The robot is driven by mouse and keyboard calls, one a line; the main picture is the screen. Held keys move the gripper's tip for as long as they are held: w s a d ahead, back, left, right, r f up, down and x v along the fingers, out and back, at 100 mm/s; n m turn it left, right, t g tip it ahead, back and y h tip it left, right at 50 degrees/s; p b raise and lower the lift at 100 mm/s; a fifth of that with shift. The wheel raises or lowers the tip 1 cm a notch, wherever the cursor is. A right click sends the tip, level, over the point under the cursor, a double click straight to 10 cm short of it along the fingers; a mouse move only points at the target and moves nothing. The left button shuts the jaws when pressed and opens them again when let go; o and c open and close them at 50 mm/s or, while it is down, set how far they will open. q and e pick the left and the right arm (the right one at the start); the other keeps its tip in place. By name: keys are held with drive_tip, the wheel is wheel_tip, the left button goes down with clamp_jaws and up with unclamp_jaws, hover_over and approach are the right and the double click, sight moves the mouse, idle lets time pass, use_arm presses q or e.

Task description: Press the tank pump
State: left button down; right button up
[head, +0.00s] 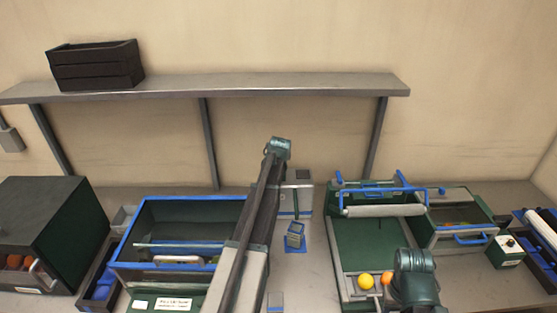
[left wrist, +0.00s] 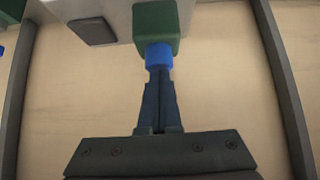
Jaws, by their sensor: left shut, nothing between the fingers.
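In the left wrist view my left gripper (left wrist: 158,78) is shut and empty. Its fingertips are at a blue knob (left wrist: 158,56) under a green block (left wrist: 157,24), which looks like the pump. I cannot tell whether they touch or press it. The block is joined to a pale housing with a dark square pad (left wrist: 92,31). In the head view a grey box with a dark top pad (head: 303,173) stands beside my left arm, which hides the left gripper. The blue-rimmed tank (head: 193,199) is left of the arm. My right gripper is not in view; only a right arm joint shows.
A wall shelf (head: 230,84) on struts runs above the bench. A blue-based block (head: 295,237) stands near my left arm. A dark green cabinet (head: 50,230) is at left.

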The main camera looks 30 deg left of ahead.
use_arm(q)
wheel_tip(320, 180, up, 3)
drive_tip(key=shift+r+p, duration=0.1)
drive_tip(key=shift+p, duration=1.1)
drive_tip(key=p+v, duration=0.6)
drive_tip(key=v, duration=0.3)
drive_tip(key=shift+s+d, duration=0.25)
